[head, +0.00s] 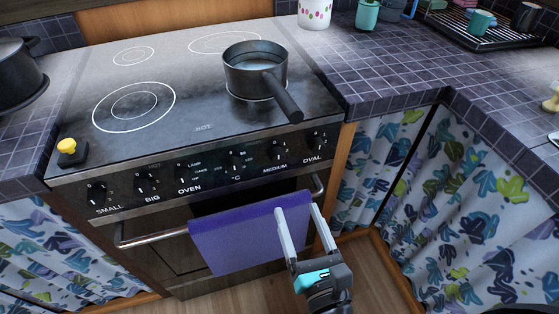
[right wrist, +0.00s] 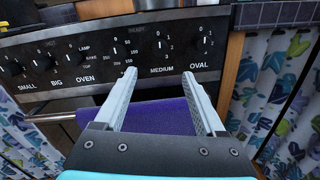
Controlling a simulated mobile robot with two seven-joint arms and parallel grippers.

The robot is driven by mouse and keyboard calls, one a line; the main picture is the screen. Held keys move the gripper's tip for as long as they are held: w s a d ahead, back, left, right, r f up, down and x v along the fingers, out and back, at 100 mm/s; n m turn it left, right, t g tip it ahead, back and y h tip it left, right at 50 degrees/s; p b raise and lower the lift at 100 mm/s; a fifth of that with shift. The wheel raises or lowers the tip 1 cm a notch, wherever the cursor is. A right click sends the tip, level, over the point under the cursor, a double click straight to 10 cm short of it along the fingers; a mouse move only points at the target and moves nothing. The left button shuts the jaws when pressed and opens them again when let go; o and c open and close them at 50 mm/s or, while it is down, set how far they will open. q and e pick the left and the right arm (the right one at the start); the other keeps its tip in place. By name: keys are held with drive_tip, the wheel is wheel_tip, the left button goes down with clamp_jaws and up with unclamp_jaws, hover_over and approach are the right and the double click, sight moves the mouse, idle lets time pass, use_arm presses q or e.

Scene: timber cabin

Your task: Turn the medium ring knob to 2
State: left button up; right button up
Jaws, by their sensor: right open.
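The medium ring knob (head: 278,151) is a black knob on the stove's dark front panel, between the °C knob and the oval knob (head: 305,142). In the right wrist view the medium knob (right wrist: 161,42) is above its MEDIUM label, with numbers beside it; its exact setting is too small to read. My right gripper (head: 297,208) is open and empty, below the panel and in front of the purple towel. In the right wrist view its fingertips (right wrist: 159,74) point up toward the panel, apart from the knob. My left gripper is not in view.
A dark pot (head: 250,82) stands on the hob's right side, its handle jutting toward the front edge. A purple towel (head: 240,238) hangs on the oven handle (head: 150,238). A yellow-topped black object (head: 70,152) sits at the hob's front left corner. Patterned curtains (head: 475,190) hang at right.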

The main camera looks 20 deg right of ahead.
sight(279, 160)
drive_tip(key=w+p, duration=0.1)
drive_tip(key=w, duration=1.2)
drive_tip(key=shift+d, duration=0.1)
clamp_jaws()
